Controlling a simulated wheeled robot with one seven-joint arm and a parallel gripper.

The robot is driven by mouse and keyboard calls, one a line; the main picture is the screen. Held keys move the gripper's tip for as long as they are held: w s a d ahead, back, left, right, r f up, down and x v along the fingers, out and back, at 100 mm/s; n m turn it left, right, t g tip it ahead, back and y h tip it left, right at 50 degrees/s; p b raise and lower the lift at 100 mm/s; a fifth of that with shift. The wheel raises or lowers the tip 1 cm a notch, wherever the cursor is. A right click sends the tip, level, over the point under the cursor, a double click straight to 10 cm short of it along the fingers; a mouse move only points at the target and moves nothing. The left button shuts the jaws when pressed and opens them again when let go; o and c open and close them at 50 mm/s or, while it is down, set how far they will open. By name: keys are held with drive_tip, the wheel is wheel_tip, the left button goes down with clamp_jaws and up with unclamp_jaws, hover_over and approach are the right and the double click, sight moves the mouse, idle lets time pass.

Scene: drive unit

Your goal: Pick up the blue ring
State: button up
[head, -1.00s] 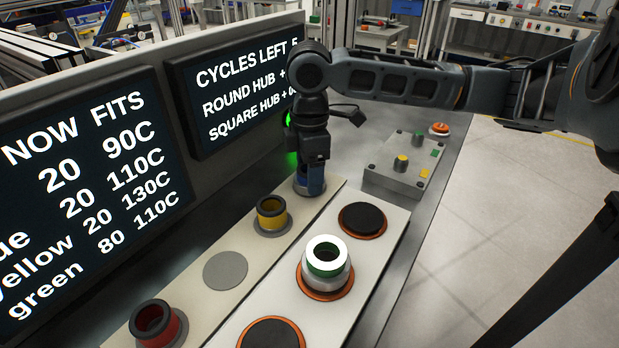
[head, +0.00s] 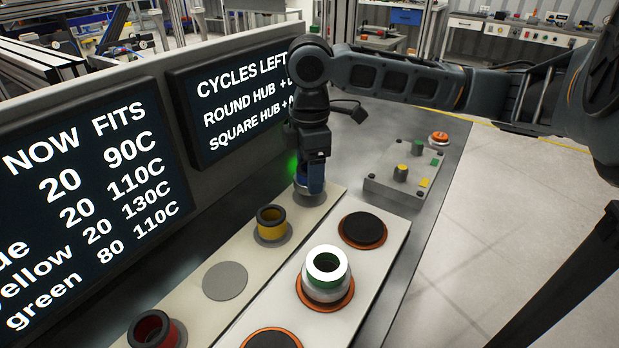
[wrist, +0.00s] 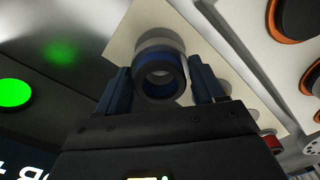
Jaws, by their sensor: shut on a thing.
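The blue ring (wrist: 160,78) sits between the two fingers of my gripper (wrist: 165,85) in the wrist view, its dark bore facing the camera. A pale round seat shows just beyond it. In the head view my gripper (head: 312,185) points down at the far end of the cream strip. The blue ring (head: 309,188) shows there low between the fingers, mostly covered by them. My gripper is shut on the ring. Whether the ring is clear of its seat cannot be told.
A yellow ring (head: 271,219) and a red ring (head: 154,332) stand on the cream strip (head: 194,314). An empty grey disc (head: 225,281) lies between them. A green ring with a white top (head: 326,266) stands on the right strip. A button box (head: 403,180) is at right.

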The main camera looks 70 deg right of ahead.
drive_tip(key=shift+d+r, duration=0.1)
drive_tip(key=shift+r, duration=0.8)
drive_tip(key=s+d+r+p, duration=0.2)
drive_tip(key=s+d+r, duration=0.5)
drive_tip(key=d+r, duration=0.2)
drive_tip(key=shift+r, duration=0.3)
